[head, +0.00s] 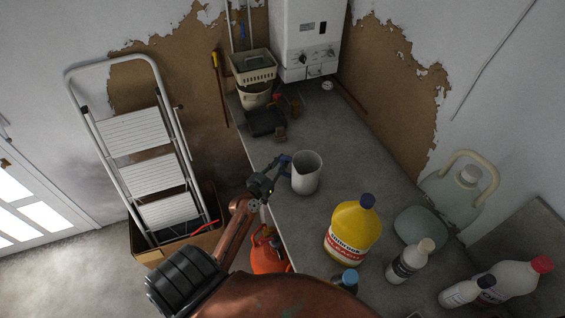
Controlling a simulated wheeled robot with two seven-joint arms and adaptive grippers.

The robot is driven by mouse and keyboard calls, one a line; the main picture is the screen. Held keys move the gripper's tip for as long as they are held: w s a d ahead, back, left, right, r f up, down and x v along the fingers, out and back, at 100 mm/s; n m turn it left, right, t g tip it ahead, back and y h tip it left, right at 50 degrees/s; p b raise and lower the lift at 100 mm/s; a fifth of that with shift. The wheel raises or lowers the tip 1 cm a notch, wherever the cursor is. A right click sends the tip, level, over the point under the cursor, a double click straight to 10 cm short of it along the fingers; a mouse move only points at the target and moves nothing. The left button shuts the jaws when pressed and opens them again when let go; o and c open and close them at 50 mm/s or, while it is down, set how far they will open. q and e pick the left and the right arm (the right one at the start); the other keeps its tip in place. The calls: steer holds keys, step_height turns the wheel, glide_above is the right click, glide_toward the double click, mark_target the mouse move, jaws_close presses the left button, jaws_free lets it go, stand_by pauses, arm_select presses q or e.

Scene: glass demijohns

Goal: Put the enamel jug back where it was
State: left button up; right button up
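The enamel jug (307,174), pale grey-white with an open top, stands upright on the grey worktop (340,125), near its left edge. My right gripper is out of view.
A yellow bottle (352,232) stands in front of the jug, with a white bottle (410,261) to its right. A large greenish container (462,190) stands at the right wall. Behind are a dark tray (264,122) and a cream basket (253,67). A stepladder (148,165) stands left.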

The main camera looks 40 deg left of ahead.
arm_select(q)
steer(key=o, duration=0.4)
steer(key=shift+r+p, duration=0.25)
steer(key=shift+p, duration=0.05)
steer(key=shift+s+d+f+b, duration=0.1)
steer(key=shift+s+d+b, duration=0.35)
steer(key=shift+s, duration=1.55)
steer(key=shift+s+r+b, duration=0.1)
steer(key=shift+s+b, duration=0.6)
steer(key=shift+s, duration=1.3)
steer(key=shift+s+d+f+b, duration=0.1)
steer(key=shift+s+d+b, duration=0.35)
steer(key=shift+s, duration=1.55)
steer(key=shift+a, duration=0.2)
